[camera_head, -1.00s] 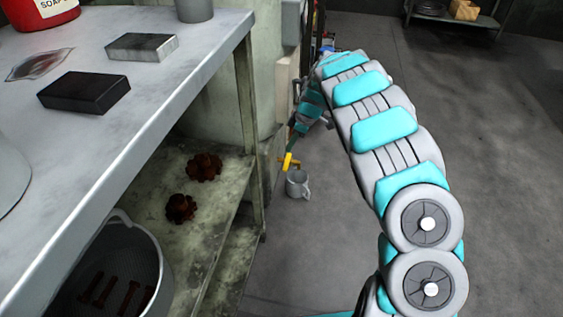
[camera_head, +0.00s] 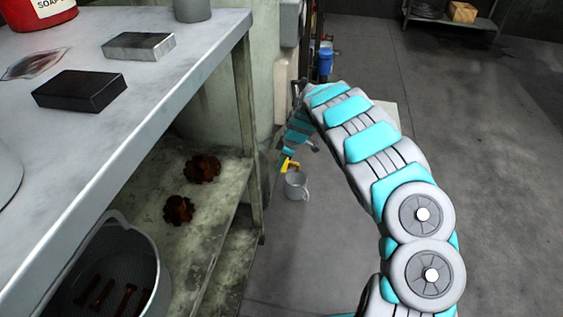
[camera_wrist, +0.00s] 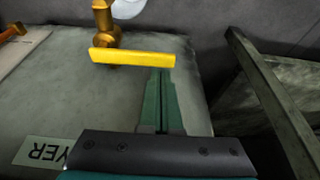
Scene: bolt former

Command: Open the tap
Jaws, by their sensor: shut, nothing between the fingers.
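The tap shows in the wrist view as a brass body (camera_wrist: 106,22) with a long yellow handle (camera_wrist: 130,58) lying across the picture. In the head view the yellow handle (camera_head: 291,166) is small, low beside the machine. My gripper's green fingers (camera_wrist: 160,76) are shut with nothing between them. Their tips lie just below the right part of the handle in the wrist view; I cannot tell whether they touch it.
A grey mug (camera_head: 297,187) stands on the floor below the tap, its rim partly visible in the wrist view (camera_wrist: 128,8). The metal shelf and bench (camera_head: 215,60) stand at left. A blue container (camera_head: 325,62) is behind my arm.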

